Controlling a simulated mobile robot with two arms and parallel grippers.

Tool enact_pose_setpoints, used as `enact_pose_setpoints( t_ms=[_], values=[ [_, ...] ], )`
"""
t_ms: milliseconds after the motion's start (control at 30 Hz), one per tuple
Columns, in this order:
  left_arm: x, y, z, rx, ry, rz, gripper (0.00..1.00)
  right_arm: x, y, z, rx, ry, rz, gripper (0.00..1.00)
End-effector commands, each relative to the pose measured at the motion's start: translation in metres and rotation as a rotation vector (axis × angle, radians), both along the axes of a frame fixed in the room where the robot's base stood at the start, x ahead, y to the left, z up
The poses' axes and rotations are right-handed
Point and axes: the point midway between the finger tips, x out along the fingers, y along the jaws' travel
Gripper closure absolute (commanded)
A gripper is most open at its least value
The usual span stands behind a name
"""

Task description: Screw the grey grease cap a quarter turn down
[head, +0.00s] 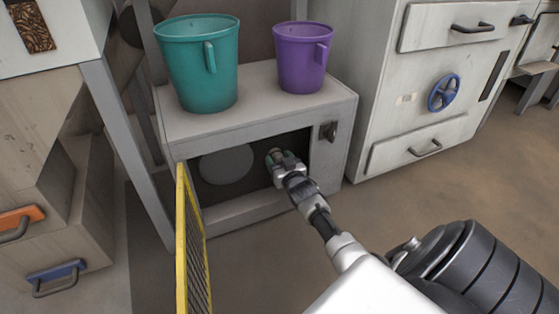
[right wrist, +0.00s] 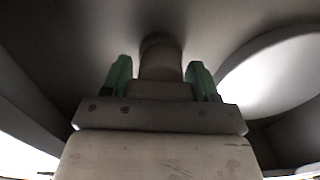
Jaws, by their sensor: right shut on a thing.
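The grey grease cap (right wrist: 160,52) is a short round knob inside the dark cabinet opening. In the right wrist view it stands between the two green fingertips of my right gripper (right wrist: 160,72). In the head view my right gripper (head: 283,160) reaches into the right part of the opening and is shut on the cap, which is mostly hidden there by the fingers. My left gripper is not in either view.
A large pale disc (head: 226,164) is left of the gripper inside the cabinet (head: 255,124). A yellow-framed mesh door (head: 184,240) stands open at the left. A teal bucket (head: 198,75) and a purple bucket (head: 300,65) stand on top. The floor at right is clear.

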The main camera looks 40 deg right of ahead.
Motion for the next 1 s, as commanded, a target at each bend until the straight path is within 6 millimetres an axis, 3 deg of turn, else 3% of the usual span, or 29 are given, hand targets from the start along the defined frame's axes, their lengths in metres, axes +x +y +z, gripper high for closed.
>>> enact_pose_setpoints(
  t_ms=[367, 700, 1000],
  values=[
    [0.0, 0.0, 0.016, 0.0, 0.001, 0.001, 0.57, 0.0, -0.001, 0.002, 0.131, -0.04, 0.0, 0.64],
    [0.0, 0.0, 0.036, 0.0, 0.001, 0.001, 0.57, -0.001, -0.003, 0.002, 0.419, -0.132, 0.0, 0.64],
    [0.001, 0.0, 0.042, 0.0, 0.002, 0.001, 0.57, -0.002, -0.004, -0.002, 0.692, -0.217, -0.001, 0.64]
  ],
)
